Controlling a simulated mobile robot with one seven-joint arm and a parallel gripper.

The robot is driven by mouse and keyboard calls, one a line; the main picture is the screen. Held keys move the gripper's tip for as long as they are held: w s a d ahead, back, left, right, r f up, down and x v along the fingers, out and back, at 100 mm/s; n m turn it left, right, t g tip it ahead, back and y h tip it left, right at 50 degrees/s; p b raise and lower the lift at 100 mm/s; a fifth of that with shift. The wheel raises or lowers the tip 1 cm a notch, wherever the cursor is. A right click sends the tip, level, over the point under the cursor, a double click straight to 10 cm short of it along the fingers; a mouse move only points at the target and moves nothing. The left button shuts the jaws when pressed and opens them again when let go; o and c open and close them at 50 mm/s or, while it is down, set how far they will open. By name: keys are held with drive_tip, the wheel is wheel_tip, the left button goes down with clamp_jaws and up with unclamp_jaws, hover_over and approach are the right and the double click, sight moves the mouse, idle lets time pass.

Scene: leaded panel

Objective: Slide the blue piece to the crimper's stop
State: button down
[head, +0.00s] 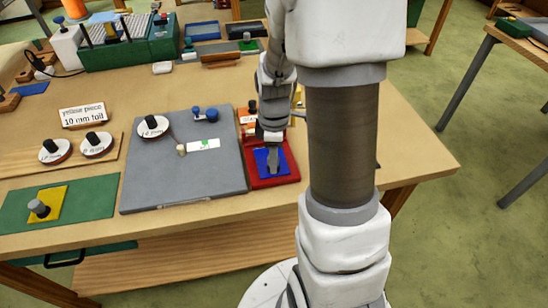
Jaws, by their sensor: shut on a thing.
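The blue piece (261,163) is a flat square lying on the red base (288,180) of what looks like the crimper. My gripper (272,148) comes down from above over the blue piece and is shut on its grey upright knob (272,162). The crimper's orange-red upper part (246,130), with a white label and a dark knob, stands just behind and left of the blue piece. The arm and gripper hide part of the crimper. The stop and any gap between it and the blue piece cannot be made out.
A grey board (160,185) lies left of the crimper, with a foil reel (153,126) and small blue parts (205,114). A yellow piece (48,203) with a knob sits on a green mat (90,208). A "yellow piece 10 mm foil" card (83,116) stands behind two reels.

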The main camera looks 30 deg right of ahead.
drive_tip(key=shift+w+d, duration=0.2)
drive_tip(key=shift+w, duration=0.6)
drive_tip(key=shift+c, duration=2.2)
unclamp_jaws()
